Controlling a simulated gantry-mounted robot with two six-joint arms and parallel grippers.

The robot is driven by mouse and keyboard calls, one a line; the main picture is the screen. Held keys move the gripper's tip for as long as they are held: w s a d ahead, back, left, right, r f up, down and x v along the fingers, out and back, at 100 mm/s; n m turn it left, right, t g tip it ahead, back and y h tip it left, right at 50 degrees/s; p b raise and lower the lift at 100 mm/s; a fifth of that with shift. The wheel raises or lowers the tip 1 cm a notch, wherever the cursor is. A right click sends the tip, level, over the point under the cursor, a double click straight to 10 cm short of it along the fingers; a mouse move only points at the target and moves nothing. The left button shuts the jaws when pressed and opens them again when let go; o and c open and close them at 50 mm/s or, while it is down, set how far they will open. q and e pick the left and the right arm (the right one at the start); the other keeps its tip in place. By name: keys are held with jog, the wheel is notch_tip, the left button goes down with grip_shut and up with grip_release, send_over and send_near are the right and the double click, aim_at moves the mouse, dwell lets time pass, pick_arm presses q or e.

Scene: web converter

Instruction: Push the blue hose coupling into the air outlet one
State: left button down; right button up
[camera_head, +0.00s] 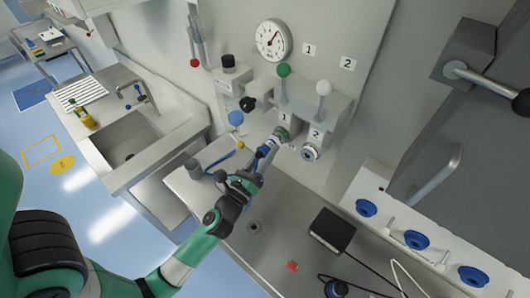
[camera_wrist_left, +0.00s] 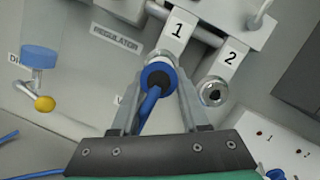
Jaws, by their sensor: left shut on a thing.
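My left gripper (camera_head: 266,152) is shut on the blue hose coupling (camera_wrist_left: 158,77); its fingers lie on either side of it in the left wrist view (camera_wrist_left: 160,100). A blue hose hangs from the coupling. The coupling is lined up in front of air outlet one (camera_head: 282,133), under the label 1, and covers most of it in the wrist view. They look in contact or nearly so; I cannot tell how deep the coupling sits. My right gripper is not in view.
Outlet two (camera_head: 310,152) is free, just right of outlet one. Green (camera_head: 284,70) and white (camera_head: 323,87) knobbed levers stand above the outlets. A regulator bowl with a yellow knob (camera_wrist_left: 44,103) is at left. A black box (camera_head: 332,231) lies on the bench below.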

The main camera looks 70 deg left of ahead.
pick_arm(q)
jog(key=shift+w+a, duration=0.25)
jog(key=shift+w, duration=0.25)
dwell(0.7)
jog(key=shift+c, duration=1.7)
grip_release()
jog(key=b+v, duration=0.5)
jog(key=v, duration=0.6)
jog(key=shift+s+d, duration=0.2)
